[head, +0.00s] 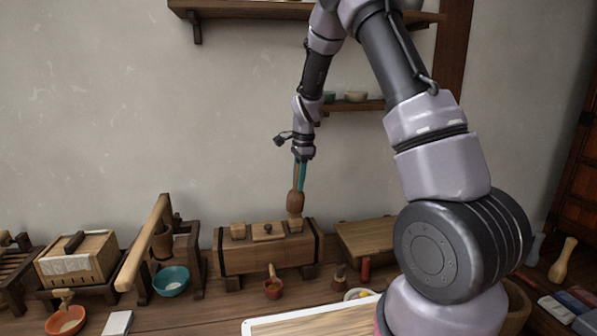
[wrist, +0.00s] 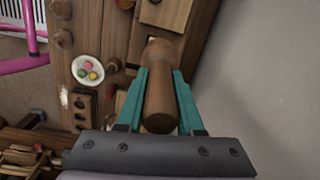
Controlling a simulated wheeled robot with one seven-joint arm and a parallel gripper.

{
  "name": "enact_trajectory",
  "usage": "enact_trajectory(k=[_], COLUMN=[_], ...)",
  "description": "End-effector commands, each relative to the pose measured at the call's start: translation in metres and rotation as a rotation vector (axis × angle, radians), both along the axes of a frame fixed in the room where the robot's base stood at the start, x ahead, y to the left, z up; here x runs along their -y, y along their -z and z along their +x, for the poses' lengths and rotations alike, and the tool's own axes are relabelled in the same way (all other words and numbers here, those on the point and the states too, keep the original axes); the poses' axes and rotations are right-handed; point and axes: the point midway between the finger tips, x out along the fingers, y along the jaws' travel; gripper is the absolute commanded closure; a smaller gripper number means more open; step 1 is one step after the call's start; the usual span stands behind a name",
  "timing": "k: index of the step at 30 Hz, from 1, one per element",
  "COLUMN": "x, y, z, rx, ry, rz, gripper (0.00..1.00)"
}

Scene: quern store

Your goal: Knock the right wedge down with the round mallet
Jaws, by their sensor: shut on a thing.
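A wooden press box (head: 266,258) with dark end bands stands on the bench against the wall. A left wedge (head: 238,230), a middle block (head: 268,232) and a right wedge (head: 295,225) show on its top. My gripper (head: 300,180) points down above the right end, its teal fingers shut on the round mallet (head: 297,204). The mallet hangs head down, directly over the right wedge; I cannot tell whether they touch. In the wrist view the mallet (wrist: 159,100) lies between both teal fingers and hides the wedge under it.
A lever press (head: 150,240) with a teal bowl (head: 170,281) stands left of the box. A low wooden stand (head: 366,238) is to the right. A shelf (head: 355,106) hangs behind my arm.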

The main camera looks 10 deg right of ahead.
Motion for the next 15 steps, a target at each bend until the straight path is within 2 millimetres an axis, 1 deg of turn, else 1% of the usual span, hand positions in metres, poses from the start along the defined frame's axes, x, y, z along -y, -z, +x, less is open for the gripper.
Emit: enact_trajectory(k=[1, 2, 3, 11, 15], x=[0.000, 0.000, 0.000, 0.000, 0.000], y=[0.019, 0.021, 0.017, 0.015, 0.003], z=[-0.001, 0.000, 0.001, 0.001, 0.001], rx=[-0.007, -0.002, 0.002, 0.002, 0.003], ry=[0.000, 0.001, 0.000, 0.000, 0.000], rz=[-0.001, 0.000, 0.000, 0.000, 0.000], gripper=[1.00, 1.00, 1.00, 1.00, 1.00])
